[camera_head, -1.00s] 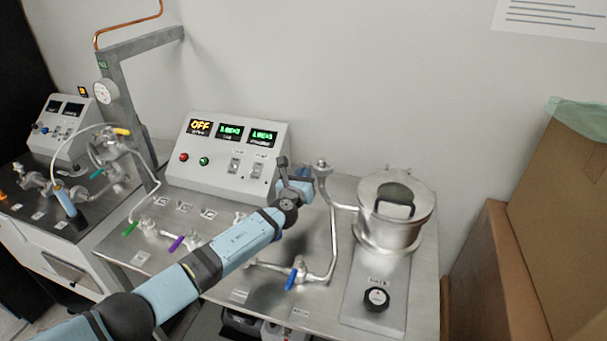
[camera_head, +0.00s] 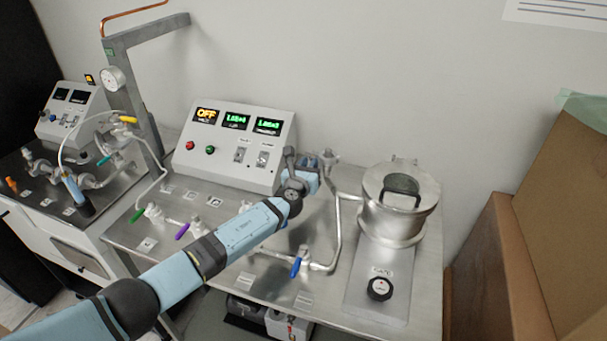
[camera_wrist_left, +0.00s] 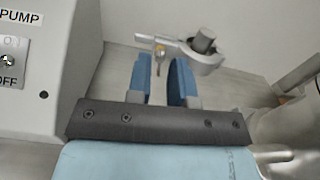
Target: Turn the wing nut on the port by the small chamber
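The small chamber (camera_head: 398,205) is a shiny metal pot with a handled lid at the right of the steel bench. The port (camera_head: 329,157) stands on the pipe just left of it. In the left wrist view, the port's clamp (camera_wrist_left: 205,52) is ahead of my fingers, with the small brassy wing nut (camera_wrist_left: 160,58) on its left side. My left gripper (camera_wrist_left: 161,82) is open, with blue fingers either side of the line to the nut. The nut appears at or just beyond the fingertips; exact depth is unclear. In the head view, my left gripper (camera_head: 312,165) is beside the port. My right gripper is out of view.
The control box (camera_head: 230,160) with displays and switches stands close left of my gripper. Valves with a blue handle (camera_head: 296,267) and a purple handle (camera_head: 182,231) sit in front. Cardboard boxes (camera_head: 560,200) stand at the right.

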